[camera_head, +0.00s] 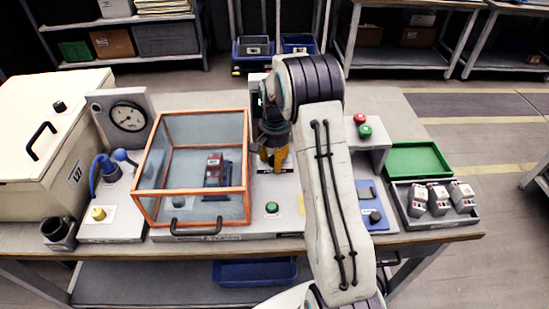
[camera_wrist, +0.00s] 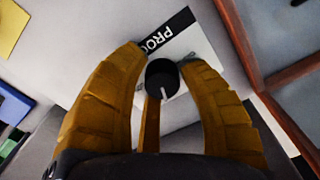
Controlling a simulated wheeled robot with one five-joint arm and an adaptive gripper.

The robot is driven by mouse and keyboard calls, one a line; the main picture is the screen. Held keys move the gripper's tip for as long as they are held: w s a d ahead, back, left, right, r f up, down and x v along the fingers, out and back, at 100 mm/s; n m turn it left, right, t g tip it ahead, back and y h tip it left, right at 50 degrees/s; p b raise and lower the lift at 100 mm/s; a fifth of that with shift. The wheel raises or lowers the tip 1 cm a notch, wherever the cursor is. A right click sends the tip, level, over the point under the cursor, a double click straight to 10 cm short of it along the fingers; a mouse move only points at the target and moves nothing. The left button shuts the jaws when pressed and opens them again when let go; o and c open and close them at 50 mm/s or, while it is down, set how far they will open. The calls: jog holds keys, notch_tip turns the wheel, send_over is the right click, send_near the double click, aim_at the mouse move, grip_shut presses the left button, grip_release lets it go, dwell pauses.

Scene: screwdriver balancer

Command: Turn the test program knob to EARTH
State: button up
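The test program knob (camera_wrist: 161,73) is a round black knob with a white pointer line, on a pale plate with a black label strip (camera_wrist: 168,32) reading "PRO…". In the wrist view the pointer line points down, slightly right. Position marks such as EARTH cannot be read. My gripper (camera_wrist: 163,58) has its yellow fingers spread on both sides of the knob, with small gaps. In the head view my gripper (camera_head: 273,158) points down at the panel right of the clear box, and it hides the knob.
The orange-framed clear box (camera_head: 248,160) stands close left of my gripper. A green button (camera_head: 272,208) is in front. Red and green buttons (camera_head: 362,125) on a grey housing, a green tray (camera_head: 415,158) and a grey tray (camera_head: 440,220) of devices are to the right.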

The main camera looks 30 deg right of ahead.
jog(key=o, duration=0.4)
jog(key=shift+w+r, duration=0.1)
jog(key=shift+c, duration=0.2)
jog(key=shift+r, duration=0.15)
notch_tip(320, 180, up, 12)
dwell(0.8)
